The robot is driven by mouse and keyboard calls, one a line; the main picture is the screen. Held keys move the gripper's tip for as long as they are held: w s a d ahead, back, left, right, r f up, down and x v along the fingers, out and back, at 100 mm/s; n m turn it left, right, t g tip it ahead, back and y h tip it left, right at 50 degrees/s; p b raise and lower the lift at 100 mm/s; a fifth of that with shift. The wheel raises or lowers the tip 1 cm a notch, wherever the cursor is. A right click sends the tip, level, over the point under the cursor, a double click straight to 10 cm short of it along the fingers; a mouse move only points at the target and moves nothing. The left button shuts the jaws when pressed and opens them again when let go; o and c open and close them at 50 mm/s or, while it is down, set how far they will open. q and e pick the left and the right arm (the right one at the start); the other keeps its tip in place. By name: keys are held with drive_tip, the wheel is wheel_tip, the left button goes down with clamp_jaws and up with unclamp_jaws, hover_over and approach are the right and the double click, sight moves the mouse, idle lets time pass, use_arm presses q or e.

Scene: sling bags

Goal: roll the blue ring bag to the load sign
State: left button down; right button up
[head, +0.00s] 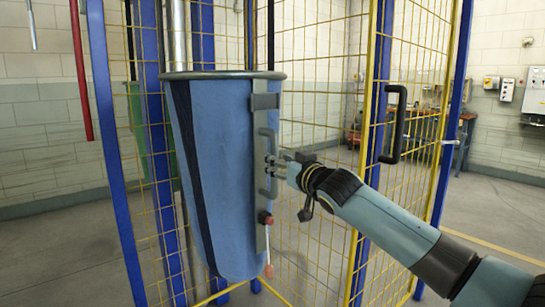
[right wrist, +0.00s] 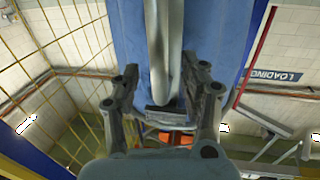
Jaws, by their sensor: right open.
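The blue ring bag (head: 218,180) hangs upright at the centre of the head view, with a dark ring at its top and a dark stripe down its left side. My right gripper (head: 272,168) is at this handle from the right. In the right wrist view its open fingers (right wrist: 162,92) stand on both sides of the handle (right wrist: 158,50). The load sign (right wrist: 272,76) reads "LOADING" on the wall there. My left gripper is not in view.
Yellow mesh panels with blue posts (head: 112,150) stand behind and beside the bag. A black handle (head: 395,125) is on the mesh frame at right. A green bag (head: 136,125) is partly hidden behind. A red bar (head: 80,75) hangs at left.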

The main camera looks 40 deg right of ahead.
drive_tip(key=shift+w+d, duration=0.15)
drive_tip(key=shift+w, duration=0.75)
drive_tip(key=shift+w+d, duration=0.1)
drive_tip(key=shift+w, duration=0.75)
clamp_jaws()
drive_tip(key=shift+f, duration=0.15)
